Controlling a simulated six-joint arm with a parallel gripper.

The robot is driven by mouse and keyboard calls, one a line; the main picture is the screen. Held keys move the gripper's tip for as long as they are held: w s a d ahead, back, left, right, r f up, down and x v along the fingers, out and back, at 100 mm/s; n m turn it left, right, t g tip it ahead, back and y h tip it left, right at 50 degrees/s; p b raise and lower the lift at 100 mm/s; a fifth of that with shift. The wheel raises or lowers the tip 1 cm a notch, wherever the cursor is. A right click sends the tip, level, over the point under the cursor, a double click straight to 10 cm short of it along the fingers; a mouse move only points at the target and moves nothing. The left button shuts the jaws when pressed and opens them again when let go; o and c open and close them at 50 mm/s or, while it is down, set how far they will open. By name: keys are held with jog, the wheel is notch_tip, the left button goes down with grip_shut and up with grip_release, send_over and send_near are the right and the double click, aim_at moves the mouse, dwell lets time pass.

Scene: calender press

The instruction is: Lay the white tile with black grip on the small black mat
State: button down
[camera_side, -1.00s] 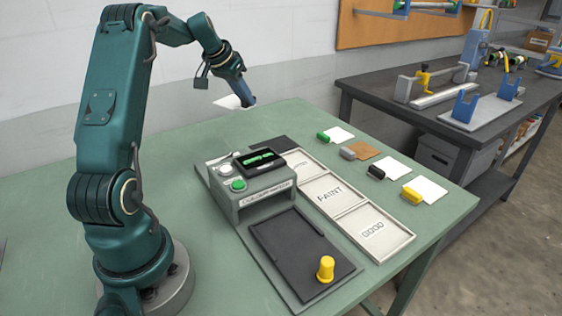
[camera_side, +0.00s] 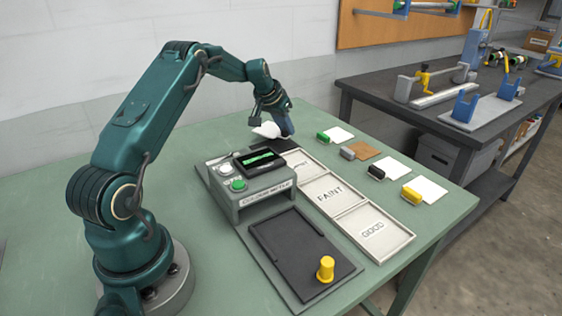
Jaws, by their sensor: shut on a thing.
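The white tile with black grip (camera_side: 395,167) lies flat on the green table, third in a row of tiles. Its black grip (camera_side: 376,172) faces the trays. The small black mat (camera_side: 258,145) lies behind the grey meter, partly hidden by the meter and the held white piece. My gripper (camera_side: 284,130) is above the mat's right part, shut on a thin white piece (camera_side: 266,131). The piece is tilted and its grip is not visible, so I cannot tell what it is exactly.
A grey meter (camera_side: 255,195) with a green button stands in the middle. A larger dark plate (camera_side: 285,245) with a yellow knob (camera_side: 326,268) is in front. Labelled trays (camera_side: 330,197) run beside it. Tiles with green (camera_side: 323,136), grey (camera_side: 347,152) and yellow (camera_side: 410,195) grips lie right.

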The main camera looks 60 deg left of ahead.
aim_at(283, 134)
jog(key=shift+f, duration=1.5)
jog(key=shift+f, duration=0.15)
jog(key=c, duration=0.8)
grip_release()
